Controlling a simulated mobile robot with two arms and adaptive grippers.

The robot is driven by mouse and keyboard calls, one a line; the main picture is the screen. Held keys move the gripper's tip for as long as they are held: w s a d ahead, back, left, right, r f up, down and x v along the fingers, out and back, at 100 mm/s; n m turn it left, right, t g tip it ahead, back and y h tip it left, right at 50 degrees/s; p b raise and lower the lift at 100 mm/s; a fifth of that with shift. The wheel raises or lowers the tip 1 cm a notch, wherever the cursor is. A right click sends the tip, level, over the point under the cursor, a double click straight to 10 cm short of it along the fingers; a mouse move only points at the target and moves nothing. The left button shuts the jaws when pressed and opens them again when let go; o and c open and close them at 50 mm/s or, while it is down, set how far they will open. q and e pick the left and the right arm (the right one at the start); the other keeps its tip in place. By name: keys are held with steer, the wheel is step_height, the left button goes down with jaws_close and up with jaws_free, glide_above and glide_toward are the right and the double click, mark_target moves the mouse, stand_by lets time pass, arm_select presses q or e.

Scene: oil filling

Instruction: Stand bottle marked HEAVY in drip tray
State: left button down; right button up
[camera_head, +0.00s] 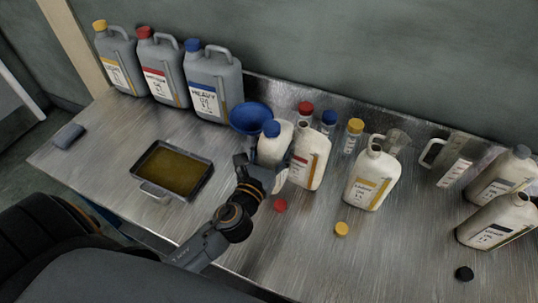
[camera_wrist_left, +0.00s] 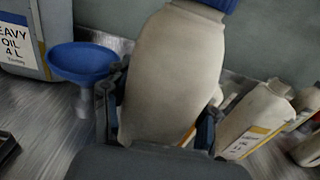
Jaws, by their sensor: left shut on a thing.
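A cream bottle with a blue cap (camera_head: 271,128) is held in my left gripper (camera_head: 262,172). It fills the middle of the left wrist view (camera_wrist_left: 172,75), between the two fingers. Its label is not visible, so I cannot read HEAVY on it. Its base is hidden, so I cannot tell whether it touches the table. The drip tray (camera_head: 202,183), a dark shallow pan with a brownish-yellow bottom, lies to the left of the gripper. No bottle stands in it. My right gripper is not in view.
A blue funnel (camera_head: 250,118) is close left of the held bottle; an uncapped bottle with a red label (camera_head: 309,155) is close right. Large grey jugs, one marked HEAVY (camera_head: 213,84), stand at the back left. Loose red (camera_head: 281,205) and yellow (camera_head: 341,229) caps lie in front.

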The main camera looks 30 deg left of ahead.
arm_select(q)
steer(key=a+f+b, duration=0.1)
steer(key=f, duration=0.1)
steer(key=w+f, duration=0.1)
steer(key=f, duration=0.1)
steer(key=a+f+b, duration=0.1)
steer(key=shift+w+a+f+b, duration=0.25)
steer(key=shift+a+f+b, duration=0.05)
steer(key=shift+f+b, duration=0.1)
steer(key=shift+f, duration=0.25)
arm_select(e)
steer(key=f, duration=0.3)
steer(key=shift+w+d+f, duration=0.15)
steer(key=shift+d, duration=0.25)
arm_select(q)
steer(key=shift+f, duration=0.15)
steer(key=shift+c, duration=2.1)
jaws_free()
steer(key=shift+s+f, duration=0.1)
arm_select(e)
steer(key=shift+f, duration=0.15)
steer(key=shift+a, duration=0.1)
